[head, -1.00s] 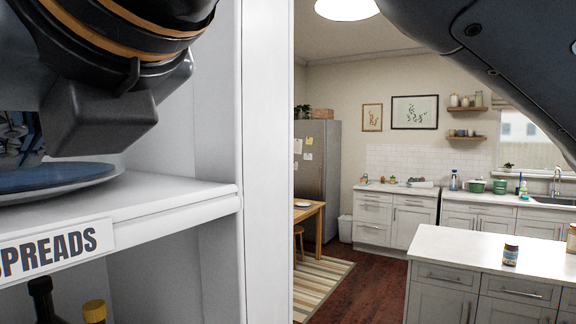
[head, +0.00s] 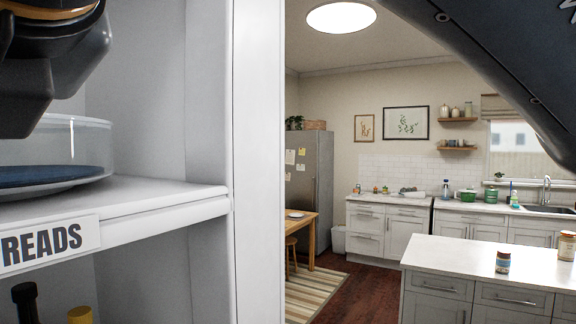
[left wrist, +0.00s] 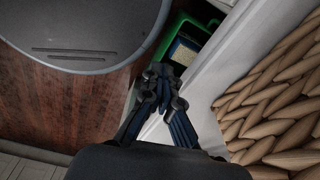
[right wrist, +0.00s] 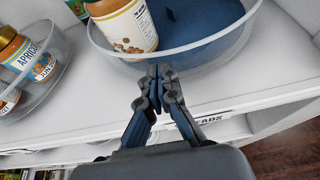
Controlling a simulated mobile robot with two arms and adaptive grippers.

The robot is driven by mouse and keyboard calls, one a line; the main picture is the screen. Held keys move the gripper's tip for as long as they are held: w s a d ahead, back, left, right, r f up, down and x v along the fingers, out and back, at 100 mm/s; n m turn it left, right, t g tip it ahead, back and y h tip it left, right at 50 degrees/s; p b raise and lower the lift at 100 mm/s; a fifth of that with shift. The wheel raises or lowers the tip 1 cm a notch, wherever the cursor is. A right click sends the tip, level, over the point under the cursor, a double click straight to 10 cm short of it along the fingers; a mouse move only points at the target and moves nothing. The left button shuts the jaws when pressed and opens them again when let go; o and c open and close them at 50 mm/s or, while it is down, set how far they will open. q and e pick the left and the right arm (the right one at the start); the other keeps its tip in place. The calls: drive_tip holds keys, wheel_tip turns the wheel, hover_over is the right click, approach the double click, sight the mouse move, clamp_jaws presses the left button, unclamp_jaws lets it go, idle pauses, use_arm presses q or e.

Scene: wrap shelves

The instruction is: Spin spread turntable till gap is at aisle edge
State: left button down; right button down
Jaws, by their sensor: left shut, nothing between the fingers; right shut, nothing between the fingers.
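The spread turntable (head: 45,187) is at the left of the head view, on a white shelf. It has a blue mat and a clear wall (head: 92,142); its left part is cut off. The right wrist view shows its clear wall (right wrist: 215,50), with a jar (right wrist: 125,25) and bare blue mat inside. My right gripper (right wrist: 160,76) is shut and empty, its tips close to the outside of the wall; I cannot tell whether they touch. I cannot clearly make out the gap. My left gripper (left wrist: 164,80) is shut and empty, low near a green crate (left wrist: 160,45).
The shelf edge carries a label (head: 45,243) ending in "READS". Another clear round container (right wrist: 52,92) with an apricot jar (right wrist: 22,52) stands left of the turntable. A woven basket (left wrist: 270,110) is right of my left gripper. A kitchen island (head: 480,260) stands beyond the aisle.

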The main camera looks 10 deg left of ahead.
drive_tip(key=shift+s+d+f+b, duration=0.1)
drive_tip(key=shift+s+d+b, duration=0.25)
drive_tip(key=shift+d+b, duration=0.3)
drive_tip(key=shift+s+d+b, duration=0.55)
drive_tip(key=shift+s+d, duration=0.1)
drive_tip(key=shift+d, duration=0.15)
